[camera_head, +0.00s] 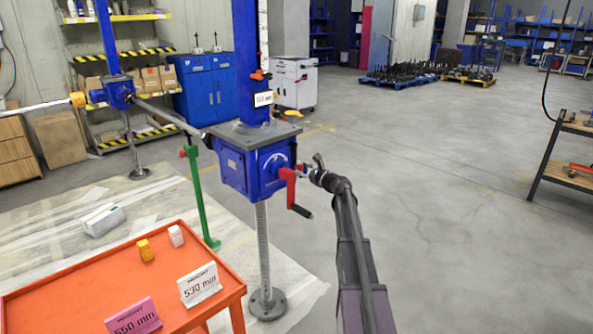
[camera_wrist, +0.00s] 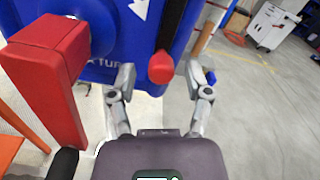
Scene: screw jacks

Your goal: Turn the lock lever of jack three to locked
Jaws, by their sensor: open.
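A blue jack gearbox (camera_head: 242,170) stands in the middle of the head view, under a grey plate and a blue column. A red crank (camera_head: 290,188) sits on its right side; the crank (camera_wrist: 45,75) fills the left of the wrist view. A lever with a red rounded knob (camera_wrist: 161,67) rises from a dark slot in the blue housing (camera_wrist: 110,68). My gripper (camera_head: 312,170) is beside the gearbox. In the wrist view my gripper (camera_wrist: 163,82) is open, one finger on each side of the red knob, with gaps visible. No jack number is readable.
An orange table (camera_head: 105,275) at the front left bears a white "530 mm" card (camera_head: 199,285), a pink "550 mm" card (camera_head: 133,317) and small blocks. A green stand (camera_head: 197,195) is left of the gearbox. A second jack (camera_head: 118,92) is behind.

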